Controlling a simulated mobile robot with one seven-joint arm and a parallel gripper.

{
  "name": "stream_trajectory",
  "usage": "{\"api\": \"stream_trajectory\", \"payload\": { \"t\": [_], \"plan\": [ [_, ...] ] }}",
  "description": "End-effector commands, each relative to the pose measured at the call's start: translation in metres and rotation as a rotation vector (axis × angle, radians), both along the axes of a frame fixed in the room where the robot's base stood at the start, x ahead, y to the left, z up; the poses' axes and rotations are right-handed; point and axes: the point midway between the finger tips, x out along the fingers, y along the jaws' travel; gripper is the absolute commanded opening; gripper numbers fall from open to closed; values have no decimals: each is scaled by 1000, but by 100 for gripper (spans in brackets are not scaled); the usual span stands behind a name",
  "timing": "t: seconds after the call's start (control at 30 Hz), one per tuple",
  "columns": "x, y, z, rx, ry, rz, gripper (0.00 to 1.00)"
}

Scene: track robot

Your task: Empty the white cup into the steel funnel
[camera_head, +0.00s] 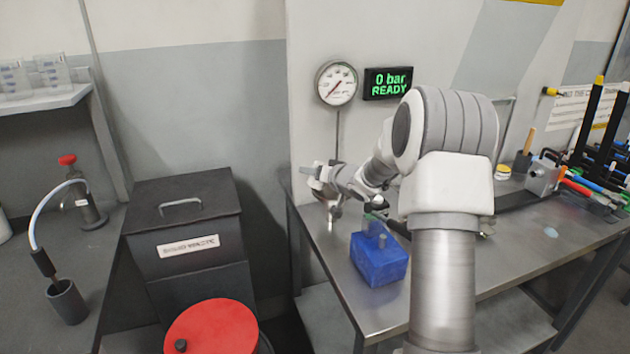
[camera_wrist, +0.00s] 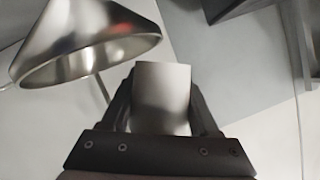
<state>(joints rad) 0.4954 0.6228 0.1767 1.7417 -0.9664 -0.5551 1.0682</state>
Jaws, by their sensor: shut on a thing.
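The white cup (camera_wrist: 162,98) is held between the two dark fingers of my gripper (camera_wrist: 160,82) in the wrist view. The steel funnel (camera_wrist: 72,32) fills the upper left of the wrist view, its wide rim apart from the cup in the picture. The cup's inside is not visible, so I cannot tell what it holds. In the head view my gripper (camera_head: 323,180) is small, over the far left corner of the steel bench. The cup and funnel are too small there to tell apart clearly.
A blue box (camera_head: 379,262) stands on the steel bench (camera_head: 455,270) near my gripper. A pressure gauge (camera_head: 336,83) and a display reading "0 bar READY" (camera_head: 388,83) hang on the wall behind. A dark lidded bin (camera_head: 183,215) and a red lid (camera_head: 212,325) are to the left.

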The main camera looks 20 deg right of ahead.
Motion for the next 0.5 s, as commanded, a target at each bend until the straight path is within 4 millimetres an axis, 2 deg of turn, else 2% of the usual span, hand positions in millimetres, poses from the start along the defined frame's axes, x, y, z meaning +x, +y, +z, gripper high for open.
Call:
{"api": "stream_trajectory", "payload": {
  "t": [0.5],
  "plan": [
    [0, -9, -4, -329, -2, 1, 9]
  ]
}}
